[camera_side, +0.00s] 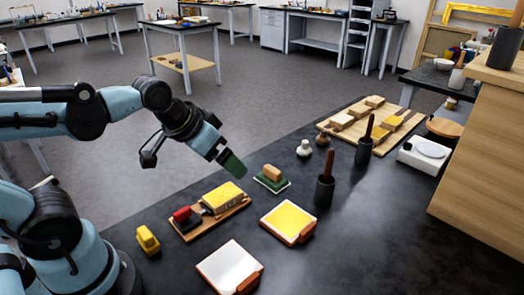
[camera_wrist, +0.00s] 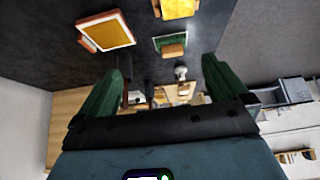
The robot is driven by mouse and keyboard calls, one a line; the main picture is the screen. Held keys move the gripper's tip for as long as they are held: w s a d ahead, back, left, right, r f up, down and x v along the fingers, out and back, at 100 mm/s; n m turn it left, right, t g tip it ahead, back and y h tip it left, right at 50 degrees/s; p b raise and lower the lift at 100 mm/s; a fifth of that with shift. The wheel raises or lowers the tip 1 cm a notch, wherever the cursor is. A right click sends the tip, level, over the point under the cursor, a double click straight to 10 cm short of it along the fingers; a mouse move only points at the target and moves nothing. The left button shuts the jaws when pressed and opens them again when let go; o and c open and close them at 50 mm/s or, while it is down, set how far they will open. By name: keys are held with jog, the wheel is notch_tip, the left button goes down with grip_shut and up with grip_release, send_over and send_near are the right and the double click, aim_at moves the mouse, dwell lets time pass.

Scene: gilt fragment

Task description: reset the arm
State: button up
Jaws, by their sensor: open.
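My gripper (camera_side: 232,164) hangs in the air above the left back part of the dark table (camera_side: 345,240), with nothing touching it. In the wrist view my gripper (camera_wrist: 165,82) shows two green fingers spread wide apart with nothing between them. Below it in the side view are a wooden tray (camera_side: 210,217) with a yellow block and a red-and-black piece, and a green pad (camera_side: 272,183) with a tan block on top. The green pad also shows in the wrist view (camera_wrist: 170,41), beyond the fingers.
A small yellow block (camera_side: 148,240), a white panel (camera_side: 229,268) and a yellow panel (camera_side: 288,222) lie toward the front. Dark cups with brown handles (camera_side: 325,190) stand upright. A wooden board (camera_side: 372,126) with blocks and a white scale (camera_side: 425,156) sit farther back.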

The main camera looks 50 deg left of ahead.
jog(key=shift+s+f+t, duration=0.3)
jog(key=shift+s+f, duration=0.2)
jog(key=shift+s, duration=0.1)
